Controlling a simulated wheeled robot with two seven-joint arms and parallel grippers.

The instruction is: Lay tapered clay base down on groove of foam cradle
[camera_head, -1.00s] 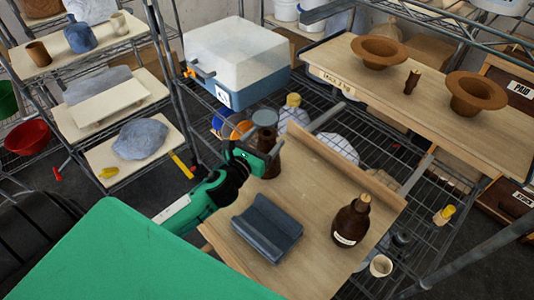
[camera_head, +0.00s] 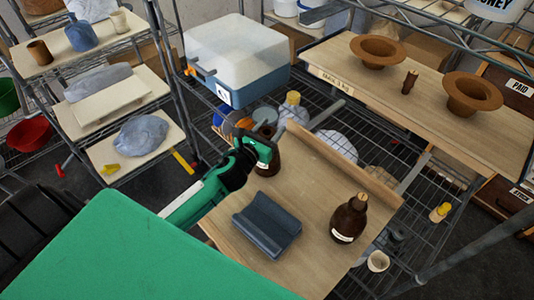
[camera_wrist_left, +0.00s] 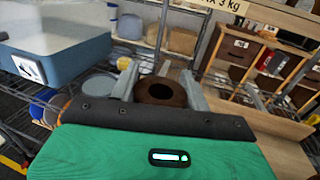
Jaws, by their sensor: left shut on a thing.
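The tapered clay base (camera_head: 267,168) is a dark brown, hollow piece, upright near the board's far left end. My left gripper (camera_head: 264,150) is shut on it and hides much of it. In the left wrist view the base's round open top (camera_wrist_left: 160,92) sits between the two grey fingers (camera_wrist_left: 159,86). I cannot tell whether its foot touches the board. The foam cradle (camera_head: 267,226) is a blue-grey block with a long groove, empty, on the wooden board nearer to me. My right gripper is not in view.
A brown bottle with a cork (camera_head: 349,219) stands on the board (camera_head: 300,185), right of the cradle. A raised wooden ledge (camera_head: 345,165) runs along the board's far edge. Beyond, a shelf (camera_head: 420,100) holds two brown flared bowls (camera_head: 378,50) and a small brown piece (camera_head: 410,79).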

